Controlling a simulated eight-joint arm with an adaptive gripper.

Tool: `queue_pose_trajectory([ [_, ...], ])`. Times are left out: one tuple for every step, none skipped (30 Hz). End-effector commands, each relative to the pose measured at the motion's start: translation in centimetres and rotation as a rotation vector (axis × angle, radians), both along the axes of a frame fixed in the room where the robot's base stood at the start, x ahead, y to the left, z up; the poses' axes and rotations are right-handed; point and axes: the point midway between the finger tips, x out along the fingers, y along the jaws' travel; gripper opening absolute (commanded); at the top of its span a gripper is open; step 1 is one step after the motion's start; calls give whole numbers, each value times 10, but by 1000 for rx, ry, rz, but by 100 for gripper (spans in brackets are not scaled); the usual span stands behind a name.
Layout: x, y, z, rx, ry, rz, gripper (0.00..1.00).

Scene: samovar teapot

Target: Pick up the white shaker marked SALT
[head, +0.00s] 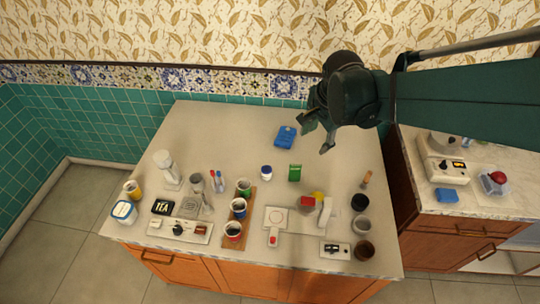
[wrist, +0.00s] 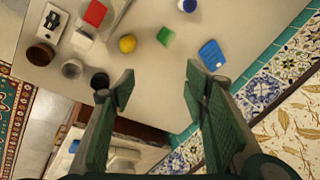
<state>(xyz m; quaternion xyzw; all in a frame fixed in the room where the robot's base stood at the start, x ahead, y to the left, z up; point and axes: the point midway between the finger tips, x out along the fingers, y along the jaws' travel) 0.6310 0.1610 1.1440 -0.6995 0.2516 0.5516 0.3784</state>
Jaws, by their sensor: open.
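No SALT lettering is readable in either view, so I cannot tell for sure which thing is the shaker. A small white jar with a blue band or lid (head: 266,172) stands upright mid-table; it also shows at the top of the wrist view (wrist: 187,5). A taller white and grey container (head: 164,163) stands at the left of the table. My gripper (head: 316,137) is open and empty above the back right of the table, apart from both. Its two fingers show spread in the wrist view (wrist: 163,82).
A blue block (head: 285,137) lies left of my gripper and a green packet (head: 295,172) below it. The table's back left (head: 215,125) is clear.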

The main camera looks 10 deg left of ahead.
Motion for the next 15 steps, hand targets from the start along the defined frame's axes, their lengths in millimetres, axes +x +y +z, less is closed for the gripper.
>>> queue_pose_trajectory([
  [6,7,-8,5,11,-20,45],
  [9,10,-11,8,18,-35,45],
  [13,15,-16,13,26,-55,45],
  [15,19,-21,16,32,-69,45],
  [17,23,-25,18,39,-85,45],
  [20,28,-30,23,49,-105,45],
  [23,31,-34,26,55,-119,45],
  [26,35,-39,27,61,-134,45],
  [29,40,-44,31,70,-155,45],
  [31,43,-49,33,77,-170,45],
  [33,47,-53,35,83,-184,45],
  [36,53,-59,38,91,-204,45],
  [39,57,-64,39,97,-220,45],
  [40,60,-69,42,104,-234,45],
  [43,65,-75,43,113,-255,45],
])
